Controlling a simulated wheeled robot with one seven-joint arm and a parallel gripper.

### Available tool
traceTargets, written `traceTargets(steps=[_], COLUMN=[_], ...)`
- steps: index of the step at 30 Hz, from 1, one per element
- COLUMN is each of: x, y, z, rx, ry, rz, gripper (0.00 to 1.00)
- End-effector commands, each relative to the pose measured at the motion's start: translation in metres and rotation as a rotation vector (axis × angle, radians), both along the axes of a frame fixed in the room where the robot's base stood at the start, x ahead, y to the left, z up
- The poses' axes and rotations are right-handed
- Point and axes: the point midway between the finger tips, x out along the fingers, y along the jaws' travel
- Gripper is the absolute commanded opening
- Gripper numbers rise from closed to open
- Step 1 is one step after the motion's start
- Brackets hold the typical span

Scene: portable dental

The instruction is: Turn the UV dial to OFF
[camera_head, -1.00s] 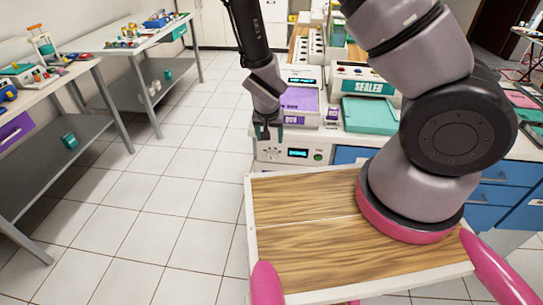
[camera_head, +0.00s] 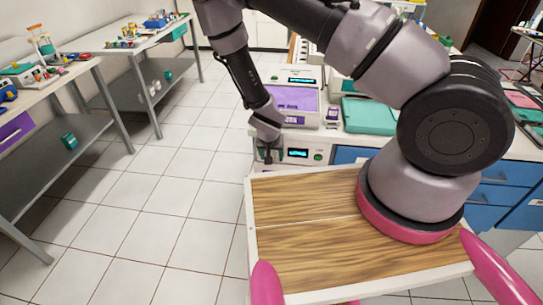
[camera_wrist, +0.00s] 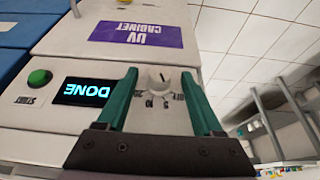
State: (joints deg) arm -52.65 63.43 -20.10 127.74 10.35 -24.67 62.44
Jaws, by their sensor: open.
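The UV cabinet (camera_wrist: 82,60) appears upside down in the wrist view, with a purple "UV CABINET" label (camera_wrist: 136,34). Its white round dial (camera_wrist: 160,79) has marks around it, including OFF, 5, 10 and 20. Its pointer setting is too small to read surely. A lit display (camera_wrist: 86,92) reads "DONE". My gripper (camera_head: 268,156) is open at the cabinet's front in the head view, where it hides the dial. In the wrist view its green fingers stand on either side of the dial, with a visible gap on both sides.
A green START button (camera_wrist: 39,77) is on the same panel, beside the display. A teal tray (camera_head: 370,115) lies on the counter behind. My wooden-topped base is just in front of the cabinet. The tiled floor (camera_head: 150,220) on the left is clear.

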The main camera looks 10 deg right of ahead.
Motion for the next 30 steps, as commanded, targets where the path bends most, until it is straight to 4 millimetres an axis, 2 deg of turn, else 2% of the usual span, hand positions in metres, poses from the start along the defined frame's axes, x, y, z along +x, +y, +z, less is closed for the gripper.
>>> traceTargets(steps=[6,7,12,22,30], x=[0.0003,0.0003,0.0002,0.0008,0.0014], y=[0.0000,0.0000,-0.0001,0.0014,0.0061], z=[-0.0004,-0.0004,-0.0003,0.0000,-0.0008], rx=[0.000,0.000,0.000,-0.035,-0.189], ry=[0.000,0.000,0.000,0.007,0.047], rz=[0.000,0.000,0.000,0.003,0.006], gripper=[0.68,0.64,0.00,0.00,0.00])
